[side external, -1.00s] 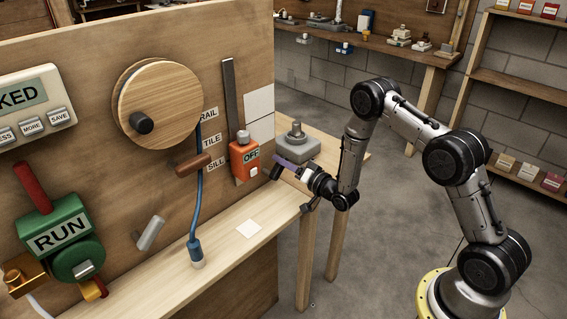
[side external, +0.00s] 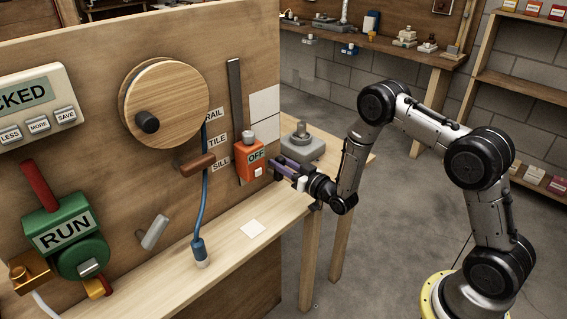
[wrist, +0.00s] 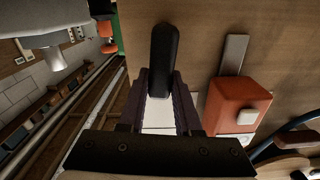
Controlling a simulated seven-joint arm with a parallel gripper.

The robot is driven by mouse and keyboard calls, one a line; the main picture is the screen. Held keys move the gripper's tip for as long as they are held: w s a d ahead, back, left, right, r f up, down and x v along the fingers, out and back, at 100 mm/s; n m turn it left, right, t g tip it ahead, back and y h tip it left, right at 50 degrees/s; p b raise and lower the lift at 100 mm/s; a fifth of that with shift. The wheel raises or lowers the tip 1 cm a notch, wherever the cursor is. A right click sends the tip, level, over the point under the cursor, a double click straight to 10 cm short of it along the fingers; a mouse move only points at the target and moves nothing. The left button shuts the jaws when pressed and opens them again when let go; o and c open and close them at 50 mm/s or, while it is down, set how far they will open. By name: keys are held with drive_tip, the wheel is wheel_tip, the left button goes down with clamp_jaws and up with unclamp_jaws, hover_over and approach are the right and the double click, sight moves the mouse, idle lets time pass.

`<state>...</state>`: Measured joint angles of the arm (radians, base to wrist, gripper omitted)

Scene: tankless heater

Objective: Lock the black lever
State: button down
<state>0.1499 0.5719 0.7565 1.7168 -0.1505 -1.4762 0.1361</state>
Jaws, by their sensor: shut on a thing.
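The black lever (wrist: 163,58) stands out from the wooden panel in the wrist view, its rounded end pointing up in the picture. My gripper (wrist: 162,85) has its two dark purple fingers on either side of the lever's lower part and is shut on it. In the side view my gripper (side external: 280,167) is at the panel's right edge, just right of the orange OFF box (side external: 250,160). There the lever is mostly hidden by the fingers.
The orange box also shows close to the right finger in the wrist view (wrist: 231,105). A grey pedestal device (side external: 302,145) stands on the bench behind my gripper. A wooden wheel (side external: 165,100), a blue cord (side external: 205,190) and a green RUN unit (side external: 66,231) lie further left.

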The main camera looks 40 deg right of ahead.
drive_tip(key=shift+a+n, duration=0.3)
drive_tip(key=shift+n, duration=0.4)
drive_tip(key=c, duration=0.6)
unclamp_jaws()
drive_tip(key=shift+s, duration=0.1)
drive_tip(key=s, duration=1.3)
drive_tip(key=shift+s, duration=0.35)
drive_tip(key=shift+a, duration=0.1)
